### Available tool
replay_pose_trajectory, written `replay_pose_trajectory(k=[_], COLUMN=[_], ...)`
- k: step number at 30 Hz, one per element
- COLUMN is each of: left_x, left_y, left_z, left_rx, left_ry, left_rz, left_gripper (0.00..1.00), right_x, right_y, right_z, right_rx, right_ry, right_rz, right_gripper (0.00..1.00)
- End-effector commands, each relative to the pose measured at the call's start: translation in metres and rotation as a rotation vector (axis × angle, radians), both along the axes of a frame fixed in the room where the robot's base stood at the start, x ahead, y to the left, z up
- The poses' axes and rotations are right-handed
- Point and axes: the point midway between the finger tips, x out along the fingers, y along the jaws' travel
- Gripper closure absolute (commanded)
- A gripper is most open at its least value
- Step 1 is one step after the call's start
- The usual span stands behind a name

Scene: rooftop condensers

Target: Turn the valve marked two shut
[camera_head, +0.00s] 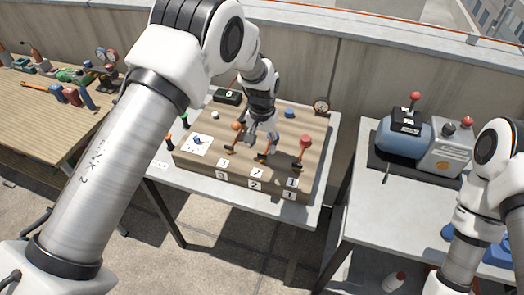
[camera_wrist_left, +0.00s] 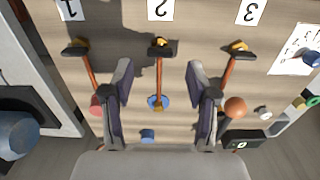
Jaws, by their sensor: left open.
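The valve marked two shows in the left wrist view, with its dark and yellow body (camera_wrist_left: 160,47) near the upside-down 2 label (camera_wrist_left: 164,8). Its orange lever (camera_wrist_left: 159,76) points away from the label and ends in a blue knob (camera_wrist_left: 157,102). My left gripper (camera_wrist_left: 158,76) is open, with one finger on each side of this lever and gaps showing between. In the head view the left gripper (camera_head: 260,140) is over the wooden board (camera_head: 190,165) and partly hides this valve. My right arm shows at the right, but its gripper is out of view.
Valve one's red knob (camera_wrist_left: 96,103) and valve three's orange knob (camera_wrist_left: 235,108) stand close outside my fingers. A gauge (camera_head: 321,106) stands at the board's far right. A blue tank machine (camera_head: 402,140) is on the right table, and tools lie on the left table (camera_head: 40,115).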

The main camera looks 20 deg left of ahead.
Motion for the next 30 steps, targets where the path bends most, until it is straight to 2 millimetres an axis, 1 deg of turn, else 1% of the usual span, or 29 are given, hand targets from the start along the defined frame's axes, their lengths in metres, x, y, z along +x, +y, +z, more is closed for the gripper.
replay_pose_trajectory(k=[1,3,6,9,12,24,26,28,29,30], left_x=[0.001,0.001,0.001,0.001,0.000,0.000,-0.001,-0.007,-0.011,-0.020], left_y=[0.000,0.000,0.000,0.000,0.000,0.000,0.000,0.001,0.003,0.006], left_z=[0.015,0.033,0.056,0.071,0.078,0.078,0.074,0.057,0.045,0.025], left_rx=[0.001,0.001,0.000,0.000,0.000,0.000,0.000,-0.002,-0.005,-0.010], left_ry=[-0.004,-0.003,-0.001,0.001,0.003,0.003,0.009,0.037,0.057,0.096], left_rz=[0.000,0.000,0.000,0.000,0.000,0.000,0.000,0.003,0.008,0.016], left_gripper=[0.42,0.42,0.42,0.42,0.42,0.42,0.42,0.42,0.42,0.42], right_x=[0.000,0.000,0.000,0.000,0.000,0.000,0.000,0.000,0.000,0.000], right_y=[0.000,0.000,0.000,0.000,0.000,0.000,0.000,0.000,0.000,0.000], right_z=[0.000,0.000,0.000,0.000,0.000,0.000,-0.001,-0.003,-0.004,-0.006], right_rx=[0.000,0.000,0.000,0.000,0.000,0.000,0.000,0.000,0.000,0.000], right_ry=[0.000,0.000,0.000,0.000,0.000,0.000,0.000,0.000,0.000,0.000], right_rz=[0.000,0.000,0.000,0.000,0.000,0.000,0.000,0.000,0.000,0.000], right_gripper=[0.60,0.60,0.60,0.60,0.60,0.60,0.60,0.60,0.60,0.60])
